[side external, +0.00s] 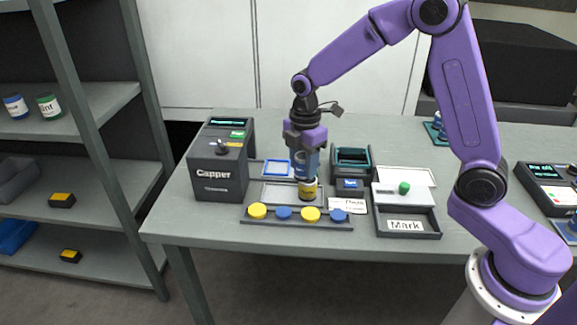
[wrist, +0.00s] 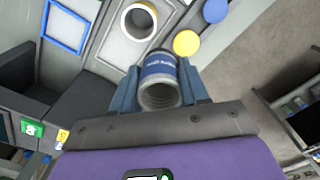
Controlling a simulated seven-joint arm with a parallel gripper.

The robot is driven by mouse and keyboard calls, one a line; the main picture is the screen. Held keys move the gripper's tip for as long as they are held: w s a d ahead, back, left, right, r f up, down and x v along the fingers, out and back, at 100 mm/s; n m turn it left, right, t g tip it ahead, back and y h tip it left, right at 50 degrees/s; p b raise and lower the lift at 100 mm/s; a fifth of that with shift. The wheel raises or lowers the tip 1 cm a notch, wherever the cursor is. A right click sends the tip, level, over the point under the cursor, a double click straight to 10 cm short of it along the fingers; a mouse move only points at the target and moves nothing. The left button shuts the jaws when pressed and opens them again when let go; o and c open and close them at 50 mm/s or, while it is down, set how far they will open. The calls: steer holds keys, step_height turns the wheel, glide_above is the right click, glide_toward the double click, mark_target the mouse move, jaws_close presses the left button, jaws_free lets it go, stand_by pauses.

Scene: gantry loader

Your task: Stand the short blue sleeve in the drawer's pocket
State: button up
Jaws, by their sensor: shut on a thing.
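My gripper (side external: 306,166) points down over the middle of the table, with its fingers shut on the short blue sleeve (side external: 300,168). In the wrist view the sleeve (wrist: 158,72) shows a blue label and an open, hollow near end between the fingertips (wrist: 160,88). A yellow-banded sleeve (side external: 308,190) stands upright right below it; in the wrist view it is a pale ring (wrist: 139,20). I cannot tell whether the two sleeves touch. A grey drawer-like tray (side external: 437,222) with a "Mark" label is at the right; its pocket cannot be made out.
A dark "Capper" machine (side external: 218,176) stands left. A rail (side external: 270,221) with several yellow and blue discs lies in front. A blue square frame (side external: 277,168) lies behind. A white panel with a green knob (side external: 404,188) is behind the "Mark" tray. A dark teal-topped device (side external: 351,160) stands between.

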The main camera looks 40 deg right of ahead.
steer(key=s+r, duration=0.3)
steer(key=s, duration=0.2)
steer(key=w+d+f, duration=0.2)
steer(key=w+f, duration=0.1)
steer(key=w, duration=0.8)
steer(key=w+d+f, duration=0.3)
steer(key=w, duration=0.8)
steer(key=shift+s+a+f, duration=0.1)
steer(key=shift+f, duration=1.35)
steer(key=shift+s+f, duration=0.1)
steer(key=shift+f, duration=1.35)
steer(key=shift+f, duration=0.25)
steer(key=o, duration=1.6)
steer(key=shift+r, duration=0.1)
